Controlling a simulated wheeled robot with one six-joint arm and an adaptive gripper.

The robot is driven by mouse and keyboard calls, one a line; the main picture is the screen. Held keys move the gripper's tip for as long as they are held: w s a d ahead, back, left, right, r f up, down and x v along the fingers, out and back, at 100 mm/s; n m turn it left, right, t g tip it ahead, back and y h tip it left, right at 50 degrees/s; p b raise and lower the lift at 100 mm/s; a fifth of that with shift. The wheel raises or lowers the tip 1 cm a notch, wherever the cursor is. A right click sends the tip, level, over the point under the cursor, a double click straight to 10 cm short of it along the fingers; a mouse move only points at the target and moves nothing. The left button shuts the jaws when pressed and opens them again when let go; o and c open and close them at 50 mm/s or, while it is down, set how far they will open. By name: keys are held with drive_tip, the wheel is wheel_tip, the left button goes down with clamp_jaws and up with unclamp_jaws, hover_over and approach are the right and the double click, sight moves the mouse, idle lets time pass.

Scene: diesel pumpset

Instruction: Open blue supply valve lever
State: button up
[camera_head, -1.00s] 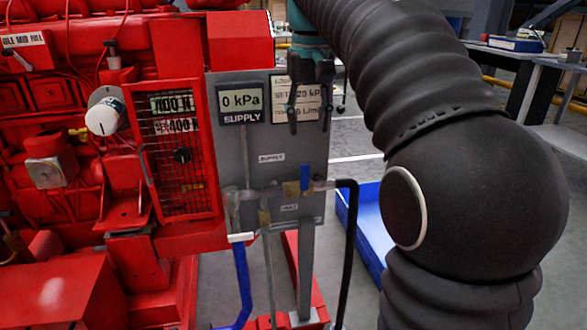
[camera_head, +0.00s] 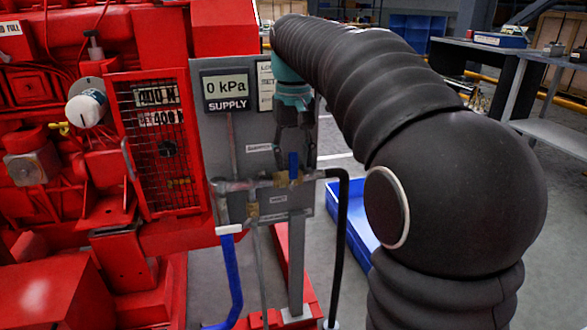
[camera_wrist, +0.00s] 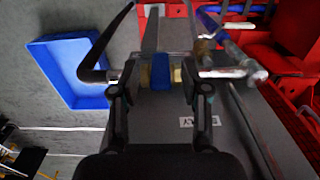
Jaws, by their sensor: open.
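The blue valve lever (camera_head: 293,165) stands upright on a brass valve body (camera_head: 281,180) in the pipe across the grey panel. In the wrist view the lever (camera_wrist: 161,72) shows between the two fingers, near their tips, with brass on both sides of it. My gripper (camera_head: 294,148) points down, just over the lever in the head view. The wrist view shows my gripper (camera_wrist: 159,88) open, with gaps between the lever and each finger. I cannot tell whether a finger touches the lever.
The gauge (camera_head: 227,91) reads 0 kPa SUPPLY. A black hose (camera_head: 341,240) bends down right of the valve. A red mesh guard (camera_head: 163,145) is close on the left. A blue tray (camera_head: 352,226) lies on the floor behind. A blue hose (camera_head: 232,275) hangs lower left.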

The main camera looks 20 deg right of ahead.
drive_tip(key=shift+f, duration=0.9)
clamp_jaws()
